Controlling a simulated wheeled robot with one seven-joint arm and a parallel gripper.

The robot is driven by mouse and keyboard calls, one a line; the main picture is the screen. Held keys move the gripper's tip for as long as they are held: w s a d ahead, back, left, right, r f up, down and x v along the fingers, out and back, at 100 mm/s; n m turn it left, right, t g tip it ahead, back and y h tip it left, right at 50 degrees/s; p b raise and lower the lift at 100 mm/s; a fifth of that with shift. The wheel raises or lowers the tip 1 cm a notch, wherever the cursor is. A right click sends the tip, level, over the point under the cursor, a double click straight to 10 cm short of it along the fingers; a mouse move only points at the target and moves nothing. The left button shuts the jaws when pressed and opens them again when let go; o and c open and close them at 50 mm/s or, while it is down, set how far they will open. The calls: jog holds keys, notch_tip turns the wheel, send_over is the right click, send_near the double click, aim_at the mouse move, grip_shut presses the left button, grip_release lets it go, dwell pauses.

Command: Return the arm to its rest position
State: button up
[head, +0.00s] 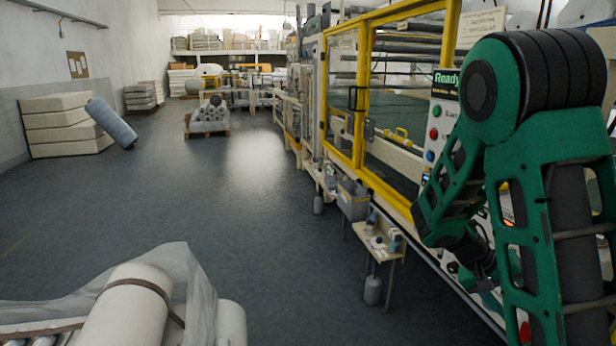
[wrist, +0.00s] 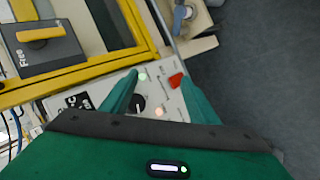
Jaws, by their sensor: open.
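My green arm (head: 545,190) is folded at the right of the head view, in front of the yellow-framed machine. In the wrist view my gripper (wrist: 159,77) is open, with its two green fingers apart and nothing between them but the view of the panel. Beyond the fingers is a white control panel (wrist: 150,115) with a black knob (wrist: 138,103), a green lit button (wrist: 142,77), an orange lit button (wrist: 159,113) and a red switch (wrist: 176,80). I cannot tell the gap from the fingertips to the panel. In the head view my arm hides most of the gripper.
The yellow-framed machine (head: 365,100) runs along the right. A small wooden stand (head: 380,243) and a grey bin (head: 352,199) stand by it. Wrapped white rolls (head: 130,310) lie at front left. A blue-grey roll (head: 111,123) leans by stacked pads (head: 62,125). The middle floor is clear.

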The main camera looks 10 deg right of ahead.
jog(key=s+a+r+t+y, duration=0.1)
jog(key=s+a+r+y, duration=0.3)
jog(key=s, duration=0.5)
jog(key=s+a+r+t+y, duration=0.2)
jog(key=s+a+r+y, duration=0.2)
jog(key=s+a, duration=0.4)
jog(key=shift+s+a+r+n+y, duration=0.15)
jog(key=shift+s+a+n+y, duration=0.2)
jog(key=shift+a, duration=0.35)
jog(key=shift+w+f, duration=0.25)
jog(key=shift+w, duration=0.3)
